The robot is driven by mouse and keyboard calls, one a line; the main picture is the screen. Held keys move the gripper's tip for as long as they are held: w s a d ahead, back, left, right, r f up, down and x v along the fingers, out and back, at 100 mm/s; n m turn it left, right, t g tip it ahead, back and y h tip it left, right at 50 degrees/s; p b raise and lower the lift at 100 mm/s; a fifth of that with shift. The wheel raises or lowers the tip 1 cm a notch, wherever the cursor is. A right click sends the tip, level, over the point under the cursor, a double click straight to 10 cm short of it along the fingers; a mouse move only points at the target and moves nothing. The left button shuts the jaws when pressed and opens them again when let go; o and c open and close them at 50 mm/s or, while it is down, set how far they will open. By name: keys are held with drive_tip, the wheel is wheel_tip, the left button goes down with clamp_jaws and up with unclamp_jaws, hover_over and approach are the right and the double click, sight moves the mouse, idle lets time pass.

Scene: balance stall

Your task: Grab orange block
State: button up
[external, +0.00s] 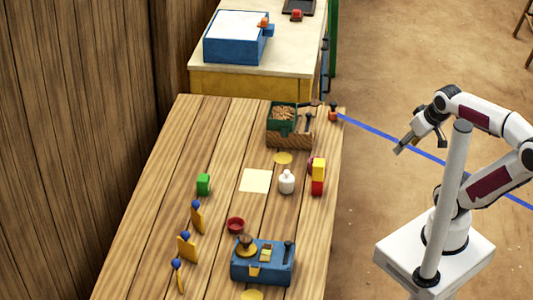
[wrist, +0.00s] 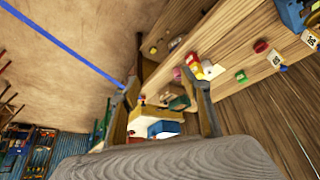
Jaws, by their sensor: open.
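A small orange block-like piece with a dark knob (external: 332,115) stands at the far right corner of the wooden table (external: 150,200). Another small orange piece (external: 263,22) sits on the blue box (external: 232,38) on the back table. I cannot tell for sure which is the orange block. My gripper (external: 420,147) is open and empty, in the air to the right of the table, well apart from both pieces. In the wrist view its two fingers (wrist: 166,97) are spread, with the blue box (wrist: 163,130) far off between them.
Stacked yellow and red blocks (external: 318,176), a white bottle (external: 286,183), a green block (external: 203,184), a red bowl (external: 236,225) and a blue balance box (external: 262,263) stand on the table. A grey post (external: 445,200) rises beside my arm. The floor between is clear.

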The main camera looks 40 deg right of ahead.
drive_tip(key=w+d+f+t, duration=0.1)
drive_tip(key=w+d, duration=0.2)
drive_tip(key=w, duration=0.8)
drive_tip(key=w+d+f+m+t+h, duration=0.1)
drive_tip(key=w+d+t, duration=0.1)
drive_tip(key=w, duration=0.9)
drive_tip(key=w+d+f+t, duration=0.1)
drive_tip(key=w+d, duration=0.2)
drive_tip(key=w, duration=0.8)
drive_tip(key=w+d+f+t+h, duration=0.1)
drive_tip(key=w+d+f, duration=0.2)
drive_tip(key=w+f, duration=0.25)
drive_tip(key=w+d+f+t, duration=0.1)
drive_tip(key=w+d+f, duration=0.25)
drive_tip(key=w, duration=0.25)
drive_tip(key=m+t, duration=0.1)
drive_tip(key=t, duration=0.1)
approach(334, 109)
drive_tip(key=w, duration=0.2)
drive_tip(key=f, duration=0.1)
drive_tip(key=shift+w+d+h, duration=0.3)
drive_tip(key=shift+w+h, duration=0.1)
drive_tip(key=shift+w+f, duration=0.1)
drive_tip(key=shift+f, duration=0.05)
drive_tip(key=shift+x, duration=1.15)
drive_tip(key=shift+w, duration=0.1)
drive_tip(key=shift+x, duration=2.5)
